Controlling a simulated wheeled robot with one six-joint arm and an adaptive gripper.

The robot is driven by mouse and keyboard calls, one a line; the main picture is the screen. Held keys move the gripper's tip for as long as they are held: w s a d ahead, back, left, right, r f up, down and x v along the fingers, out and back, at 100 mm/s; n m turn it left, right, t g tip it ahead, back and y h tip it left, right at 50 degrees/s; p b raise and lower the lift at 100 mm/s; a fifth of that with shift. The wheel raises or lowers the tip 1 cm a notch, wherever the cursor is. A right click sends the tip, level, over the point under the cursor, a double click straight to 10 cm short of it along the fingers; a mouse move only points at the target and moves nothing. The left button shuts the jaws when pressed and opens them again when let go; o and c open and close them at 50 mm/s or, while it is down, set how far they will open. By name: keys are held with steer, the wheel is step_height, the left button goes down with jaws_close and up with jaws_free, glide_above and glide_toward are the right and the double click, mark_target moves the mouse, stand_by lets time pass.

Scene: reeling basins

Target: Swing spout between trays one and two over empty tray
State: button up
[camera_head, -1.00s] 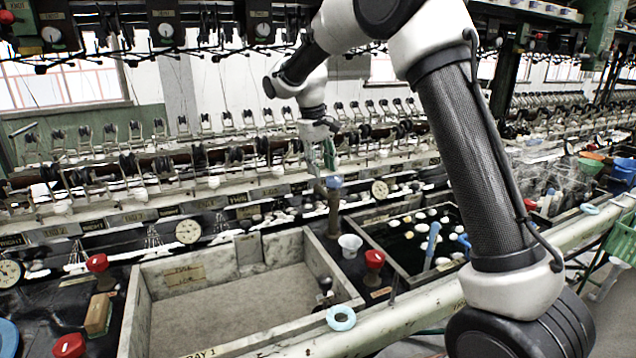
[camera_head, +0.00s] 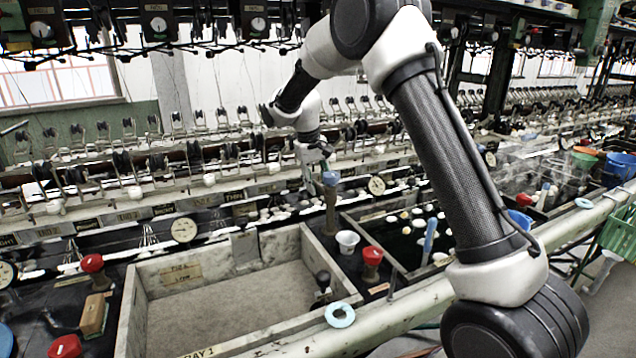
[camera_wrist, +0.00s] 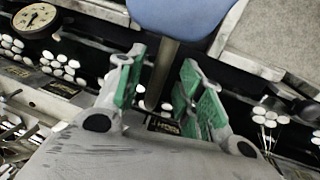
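The spout is a brown upright post with a blue top (camera_head: 331,198), standing between the two trays. Tray one (camera_head: 190,345), on the left, is a pale stone basin with a bare grey floor. Tray two (camera_head: 400,268), on the right, holds dark water with several white cocoons and is partly behind my arm. My gripper (camera_head: 318,168) is just behind the spout's blue top in the head view. In the wrist view, my gripper (camera_wrist: 165,95) is open, its green-padded fingers on either side of a narrow brown bar (camera_wrist: 163,70) below the blue top (camera_wrist: 180,14). Contact is not visible.
Red knobs (camera_head: 372,256) and a white cup (camera_head: 347,242) stand near the spout. A black-knobbed handle (camera_head: 322,284) is at tray one's front right corner, with a blue ring (camera_head: 340,315) on the front pipe.

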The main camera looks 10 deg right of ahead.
jaws_close()
steer(key=shift+a, duration=0.15)
steer(key=s+a+n+t+y, duration=0.1)
steer(key=s+n, duration=0.3)
steer(key=n, duration=0.5)
steer(key=s+a+n+y, duration=0.1)
steer(key=s+a+n, duration=0.2)
steer(key=n, duration=0.6)
steer(key=shift+s+a+t+y, duration=0.3)
steer(key=shift+s+a+t, duration=0.1)
steer(key=shift+s, duration=0.55)
jaws_free()
